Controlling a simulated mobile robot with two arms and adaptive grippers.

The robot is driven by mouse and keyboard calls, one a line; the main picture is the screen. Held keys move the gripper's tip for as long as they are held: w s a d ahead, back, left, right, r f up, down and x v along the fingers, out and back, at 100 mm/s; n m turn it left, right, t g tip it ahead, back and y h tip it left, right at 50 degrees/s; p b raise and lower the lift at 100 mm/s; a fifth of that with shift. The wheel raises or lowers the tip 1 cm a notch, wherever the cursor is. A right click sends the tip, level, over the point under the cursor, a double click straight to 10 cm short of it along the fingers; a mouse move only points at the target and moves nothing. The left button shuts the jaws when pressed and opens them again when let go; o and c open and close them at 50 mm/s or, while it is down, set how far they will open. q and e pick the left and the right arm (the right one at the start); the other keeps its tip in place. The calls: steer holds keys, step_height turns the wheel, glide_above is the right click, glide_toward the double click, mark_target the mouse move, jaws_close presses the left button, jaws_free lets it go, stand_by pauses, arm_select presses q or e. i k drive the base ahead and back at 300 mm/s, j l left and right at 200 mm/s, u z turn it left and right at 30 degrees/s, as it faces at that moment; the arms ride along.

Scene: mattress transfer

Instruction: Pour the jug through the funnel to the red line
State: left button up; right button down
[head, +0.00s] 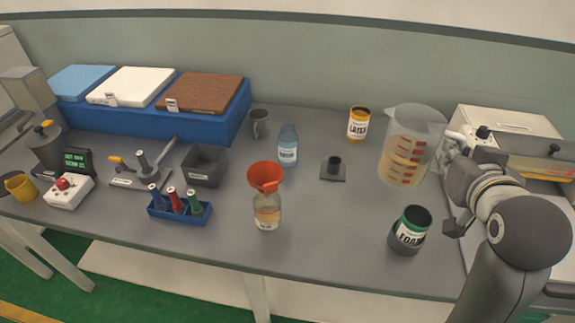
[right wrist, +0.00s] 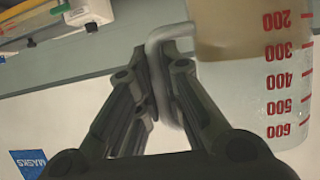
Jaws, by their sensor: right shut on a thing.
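The clear jug (head: 396,125) with red marks holds amber liquid and looks about upright at the right of the bench. My right gripper (head: 450,150) is shut on its handle (right wrist: 164,42). The jug's wall and red numbers also show in the right wrist view (right wrist: 285,100). The orange-red funnel (head: 265,176) sits in the mouth of a small clear bottle (head: 267,222), left of the jug and well apart from it. The bottle has a pale label and amber colour inside; I cannot make out a red line on it. My left gripper is not in view.
A dark green-topped can (head: 410,230) stands below the jug. A yellow can (head: 358,123), a black stand (head: 333,170) and a blue bottle (head: 288,146) stand behind. A blue rack (head: 180,210) lies left of the funnel. The bench between funnel and green can is clear.

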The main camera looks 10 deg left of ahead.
mark_target(265, 176)
steer(key=i+l, duration=0.1)
steer(key=l, duration=0.3)
steer(key=i+l, duration=0.1)
steer(key=l, duration=0.35)
steer(key=i+l, duration=0.1)
steer(key=l, duration=0.3)
steer(key=l+u, duration=0.2)
steer(key=u, duration=0.15)
steer(key=l+u, duration=0.2)
steer(key=u, duration=1.25)
steer(key=i+l, duration=0.05)
